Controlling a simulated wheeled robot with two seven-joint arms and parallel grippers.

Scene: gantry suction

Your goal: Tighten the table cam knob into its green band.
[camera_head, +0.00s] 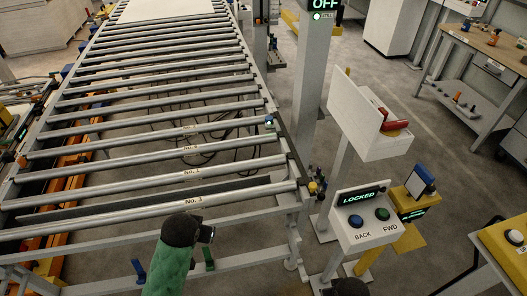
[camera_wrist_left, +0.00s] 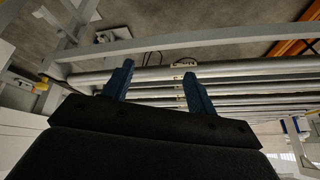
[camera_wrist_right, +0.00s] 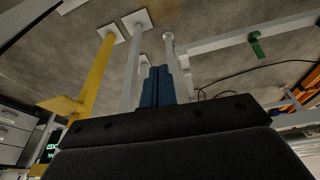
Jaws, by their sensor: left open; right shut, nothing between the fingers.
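I cannot make out the table cam knob or its green band for certain. A small yellow knob (camera_head: 313,187) sits at the near right corner of the roller table (camera_head: 297,172), with small dark and coloured parts beside it. My left gripper (camera_wrist_left: 158,80) is open and empty in the left wrist view, with rollers beyond its blue fingers. My right gripper (camera_wrist_right: 157,72) is shut and empty in the right wrist view, its fingers together in front of a grey post. In the head view the fingers of both grippers are hidden.
A control box (camera_head: 365,215) reading LOCKED, with BACK and FWD buttons, stands right of the table. A yellow post (camera_head: 410,238) stands beside it. A white sloped stand (camera_head: 352,125) rises behind. A green tab (camera_head: 208,258) and a blue tab (camera_head: 138,270) are on the lower front frame.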

